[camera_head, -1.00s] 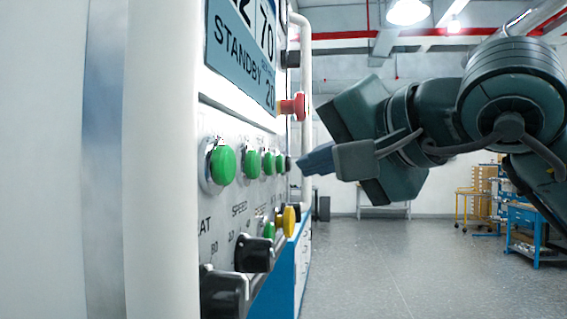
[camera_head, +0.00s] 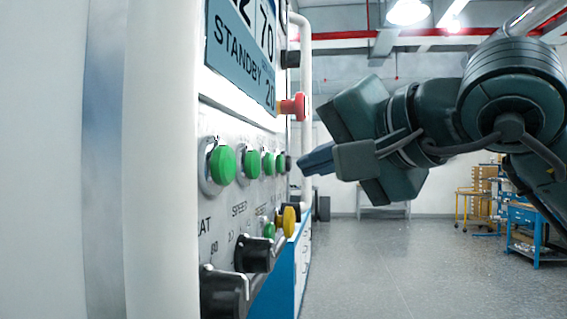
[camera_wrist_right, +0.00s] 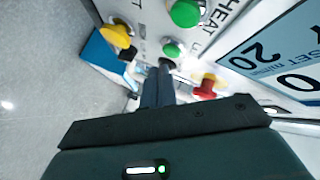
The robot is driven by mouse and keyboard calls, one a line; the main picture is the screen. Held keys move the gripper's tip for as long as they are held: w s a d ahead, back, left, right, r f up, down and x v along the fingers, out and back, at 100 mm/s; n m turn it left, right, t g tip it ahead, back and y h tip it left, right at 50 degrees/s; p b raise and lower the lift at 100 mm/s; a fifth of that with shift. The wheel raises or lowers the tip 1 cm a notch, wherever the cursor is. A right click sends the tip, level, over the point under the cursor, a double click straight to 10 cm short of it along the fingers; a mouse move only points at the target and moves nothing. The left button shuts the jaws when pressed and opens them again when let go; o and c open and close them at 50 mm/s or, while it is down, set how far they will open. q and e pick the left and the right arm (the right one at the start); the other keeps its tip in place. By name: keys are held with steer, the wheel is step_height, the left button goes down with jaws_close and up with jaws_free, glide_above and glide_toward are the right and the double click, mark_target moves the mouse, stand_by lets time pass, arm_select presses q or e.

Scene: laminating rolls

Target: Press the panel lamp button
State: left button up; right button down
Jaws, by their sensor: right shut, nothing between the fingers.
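The control panel (camera_head: 222,225) is seen at a steep angle at the left of the head view. A row of green buttons (camera_head: 224,165) runs along it, with a small dark button (camera_head: 288,163) at the far end. I cannot read which one is labelled as the lamp button. My right gripper (camera_head: 304,163) is shut and empty, with its tips pointing at the panel close to the dark button. In the wrist view the shut fingers (camera_wrist_right: 158,85) reach toward the dark button (camera_wrist_right: 166,64); whether they touch it I cannot tell. My left gripper is not in view.
A red mushroom button (camera_head: 294,106) juts out above the row, and a yellow button (camera_head: 287,221) and black knobs (camera_head: 254,254) below it. A white pipe-like rail (camera_head: 303,60) stands beyond. The floor (camera_head: 400,265) at right is open, with a blue cart (camera_head: 524,232) farther back.

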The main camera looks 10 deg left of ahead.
steer(key=shift+a, duration=0.1)
steer(key=shift+a, duration=0.35)
steer(key=shift+a, duration=0.4)
stand_by(0.8)
steer(key=shift+d, duration=0.15)
steer(key=shift+d+b, duration=0.35)
steer(key=shift+d, duration=0.35)
steer(key=shift+d+b, duration=0.35)
steer(key=shift+d, duration=2.15)
steer(key=shift+f, duration=0.1)
